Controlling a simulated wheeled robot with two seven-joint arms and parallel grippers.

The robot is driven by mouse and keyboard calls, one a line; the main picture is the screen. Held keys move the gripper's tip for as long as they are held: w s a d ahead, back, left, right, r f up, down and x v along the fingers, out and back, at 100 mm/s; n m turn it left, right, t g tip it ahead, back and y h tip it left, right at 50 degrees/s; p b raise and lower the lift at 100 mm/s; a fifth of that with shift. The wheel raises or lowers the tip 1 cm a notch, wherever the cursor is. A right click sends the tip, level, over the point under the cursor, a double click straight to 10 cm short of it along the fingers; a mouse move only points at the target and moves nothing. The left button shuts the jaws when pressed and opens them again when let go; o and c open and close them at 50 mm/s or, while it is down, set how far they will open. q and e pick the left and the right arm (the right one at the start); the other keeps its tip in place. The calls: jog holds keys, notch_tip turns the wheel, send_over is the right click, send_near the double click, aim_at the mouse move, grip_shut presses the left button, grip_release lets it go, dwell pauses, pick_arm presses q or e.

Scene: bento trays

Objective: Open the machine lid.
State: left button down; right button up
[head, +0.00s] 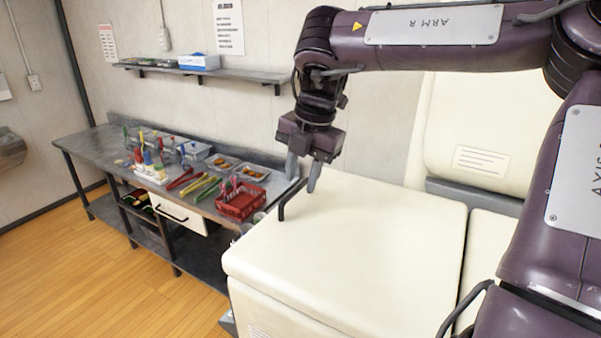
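The machine is a large cream box, and its flat lid (350,245) lies shut at the front right of the head view. A black bar handle (284,206) stands up at the lid's far left edge. My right gripper (301,185) points down at this handle, its two grey fingers apart, with the bar at or just below the fingertips. I cannot tell whether the fingers touch the handle or straddle it. My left gripper is out of view.
A taller cream panel (480,135) rises behind the lid. A metal counter (90,150) at left holds a red basket (241,203), utensils and trays. Wooden floor (90,270) at front left is clear.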

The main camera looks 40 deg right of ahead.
jog(key=shift+w+f, duration=0.2)
jog(key=shift+f, duration=0.4)
jog(key=shift+a, duration=0.1)
jog(key=shift+c, duration=0.3)
jog(key=shift+r, duration=0.1)
grip_shut()
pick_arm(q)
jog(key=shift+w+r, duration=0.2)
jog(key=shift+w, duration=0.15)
